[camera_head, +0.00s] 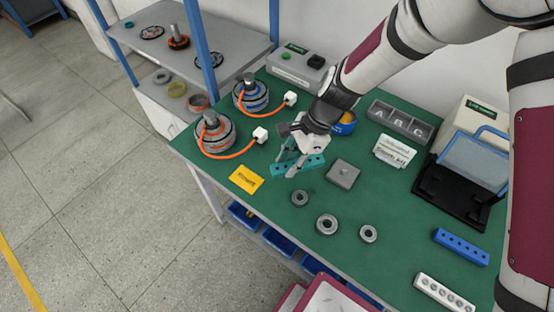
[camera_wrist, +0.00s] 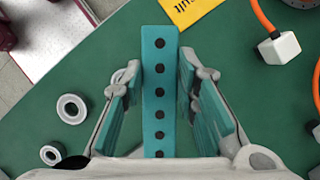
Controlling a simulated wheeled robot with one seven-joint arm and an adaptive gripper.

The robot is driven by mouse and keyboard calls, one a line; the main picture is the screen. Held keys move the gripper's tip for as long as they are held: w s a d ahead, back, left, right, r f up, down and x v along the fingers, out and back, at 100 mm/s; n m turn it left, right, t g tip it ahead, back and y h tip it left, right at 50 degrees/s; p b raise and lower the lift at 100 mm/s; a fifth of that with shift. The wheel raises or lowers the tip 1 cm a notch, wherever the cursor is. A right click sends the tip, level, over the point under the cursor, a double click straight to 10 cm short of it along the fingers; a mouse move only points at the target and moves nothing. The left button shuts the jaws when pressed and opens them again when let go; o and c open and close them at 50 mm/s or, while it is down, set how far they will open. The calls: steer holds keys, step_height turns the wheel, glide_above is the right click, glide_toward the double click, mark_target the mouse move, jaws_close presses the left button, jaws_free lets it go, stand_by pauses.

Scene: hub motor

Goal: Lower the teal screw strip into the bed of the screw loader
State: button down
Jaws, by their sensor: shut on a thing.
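The teal screw strip (camera_head: 311,164) is a long bar with a row of dark holes or screw heads. My gripper (camera_head: 298,163) is shut on it above the green table, left of the middle. In the wrist view the strip (camera_wrist: 160,70) runs lengthwise between the two fingers (camera_wrist: 160,100); the exact contact is hard to see. What looks like the screw loader (camera_head: 477,125) stands at the right: a beige box with a black bed (camera_head: 450,196) and a raised clear blue lid (camera_head: 474,157). The strip is well to the left of the loader, apart from it.
A blue strip (camera_head: 461,247) and white strip (camera_head: 445,292) lie front right. Lettered bins (camera_head: 400,122) and a white sign (camera_head: 395,152) stand behind. Two corded motors (camera_head: 215,135) are left.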

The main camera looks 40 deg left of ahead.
steer(key=shift+w+d+f+m+t+y+b, duration=0.5)
steer(key=shift+w+d+m, duration=1.25)
steer(key=shift+w+d, duration=3.6)
steer(key=shift+w+d+f+m+t+y+b, duration=0.1)
steer(key=shift+w+d+f+m+t+b, duration=1.35)
steer(key=shift+d, duration=6.25)
steer(key=shift+w+d+r+m+g+y+b, duration=0.15)
steer(key=shift+w+d+r+m+y+b, duration=0.35)
steer(key=shift+w+d+m, duration=3.55)
steer(key=w+d+n, duration=0.2)
steer(key=d, duration=0.1)
steer(key=d+n, duration=0.2)
steer(key=shift+w+f, duration=0.1)
steer(key=shift+w, duration=0.3)
steer(key=shift+f+b, duration=0.5)
steer(key=shift+f, duration=0.4)
steer(key=shift+f, duration=0.15)
steer(key=shift+w+f+h+b, duration=0.15)
steer(key=shift+f+h+b, duration=0.2)
steer(key=shift+f, duration=0.3)
